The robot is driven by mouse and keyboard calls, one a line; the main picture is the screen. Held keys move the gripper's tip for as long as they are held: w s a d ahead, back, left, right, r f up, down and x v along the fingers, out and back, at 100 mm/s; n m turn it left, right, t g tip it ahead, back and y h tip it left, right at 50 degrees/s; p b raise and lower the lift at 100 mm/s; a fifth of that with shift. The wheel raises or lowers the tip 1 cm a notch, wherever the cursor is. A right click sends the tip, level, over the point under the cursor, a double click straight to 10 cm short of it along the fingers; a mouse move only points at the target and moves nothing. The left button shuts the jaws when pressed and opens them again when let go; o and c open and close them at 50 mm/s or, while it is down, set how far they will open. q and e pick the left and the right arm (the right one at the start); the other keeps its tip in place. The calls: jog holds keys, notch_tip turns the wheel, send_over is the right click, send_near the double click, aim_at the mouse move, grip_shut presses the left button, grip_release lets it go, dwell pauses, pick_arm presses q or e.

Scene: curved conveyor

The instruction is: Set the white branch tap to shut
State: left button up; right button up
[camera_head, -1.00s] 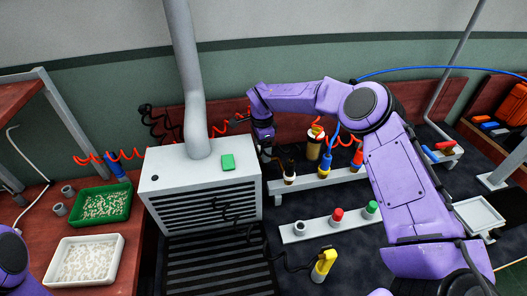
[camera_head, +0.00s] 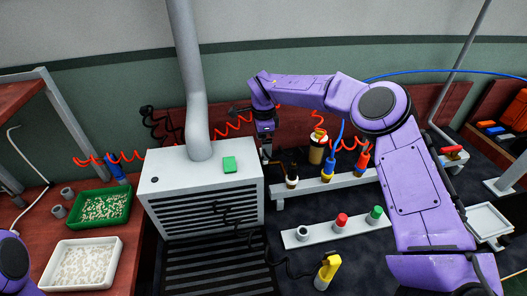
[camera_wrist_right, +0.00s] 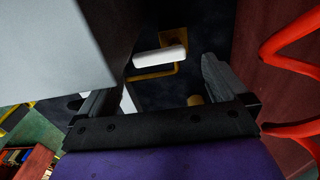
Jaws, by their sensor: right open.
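The white branch tap shows in the right wrist view as a white lever (camera_wrist_right: 160,57) on a brass-coloured pipe and bracket (camera_wrist_right: 172,42). The lever lies nearly level in that view, beyond and between my fingers, apart from both. My right gripper (camera_wrist_right: 157,88) is open and empty, its two dark fingers spread. In the head view my right gripper (camera_head: 266,148) points down just behind the right rear corner of the grey vented cabinet. My left gripper is out of view; only part of my left arm shows.
The grey cabinet (camera_head: 205,190) stands close beside the right gripper, and its side fills the upper left of the wrist view. Red coiled hose (camera_wrist_right: 293,60) hangs to the right there. A rack of tools (camera_head: 335,182) stands right of the gripper.

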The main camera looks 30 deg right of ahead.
notch_tip(320, 180, up, 7)
jog(key=shift+b, duration=0.3)
